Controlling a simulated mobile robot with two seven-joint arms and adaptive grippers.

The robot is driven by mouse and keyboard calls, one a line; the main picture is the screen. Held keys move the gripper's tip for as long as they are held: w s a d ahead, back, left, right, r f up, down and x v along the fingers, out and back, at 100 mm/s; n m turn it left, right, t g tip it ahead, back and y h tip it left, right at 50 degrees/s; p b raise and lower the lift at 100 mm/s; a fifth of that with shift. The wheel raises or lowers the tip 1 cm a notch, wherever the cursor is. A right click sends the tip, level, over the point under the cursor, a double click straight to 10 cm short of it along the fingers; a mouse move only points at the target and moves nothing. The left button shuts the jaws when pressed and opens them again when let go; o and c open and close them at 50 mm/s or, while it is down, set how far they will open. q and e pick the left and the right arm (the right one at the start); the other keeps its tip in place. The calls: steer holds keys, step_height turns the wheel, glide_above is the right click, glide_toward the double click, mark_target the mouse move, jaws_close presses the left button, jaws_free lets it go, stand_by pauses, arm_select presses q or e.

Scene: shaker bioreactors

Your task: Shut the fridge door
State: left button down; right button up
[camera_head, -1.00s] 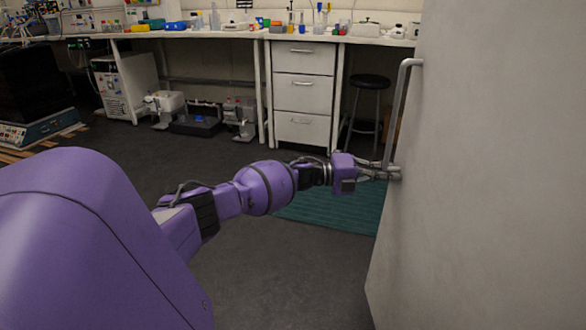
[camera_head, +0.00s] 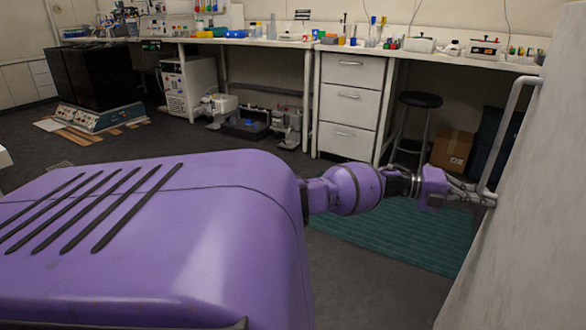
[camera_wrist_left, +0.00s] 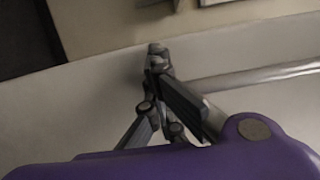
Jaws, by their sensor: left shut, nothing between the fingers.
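The fridge door (camera_head: 535,190) is a large pale grey panel at the right edge of the head view, standing open, with a long bar handle (camera_head: 505,125) on its face. My left gripper (camera_head: 490,198) is shut and empty, its fingertips at the lower end of the handle, against or very close to the door. In the left wrist view the closed fingertips (camera_wrist_left: 156,52) point at the door surface (camera_wrist_left: 95,100), and the handle bar (camera_wrist_left: 260,75) runs off to the right beside them. The fridge body is not in view. My right gripper is not in view.
A lab bench (camera_head: 270,42) with bottles and instruments runs along the back. White drawers (camera_head: 348,105), a black stool (camera_head: 418,105) and a cardboard box (camera_head: 452,150) stand under it. A teal mat (camera_head: 400,235) lies on the floor. The dark floor in the middle is clear.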

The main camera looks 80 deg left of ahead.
arm_select(q)
steer(key=shift+w+d+r, duration=0.15)
steer(key=shift+w+d, duration=0.15)
steer(key=shift+s+a+f, duration=0.2)
steer(key=shift+s+f, duration=0.15)
steer(key=shift+s, duration=0.1)
steer(key=v, duration=1.1)
steer(key=shift+s+a+r, duration=0.2)
steer(key=shift+s+a, duration=0.1)
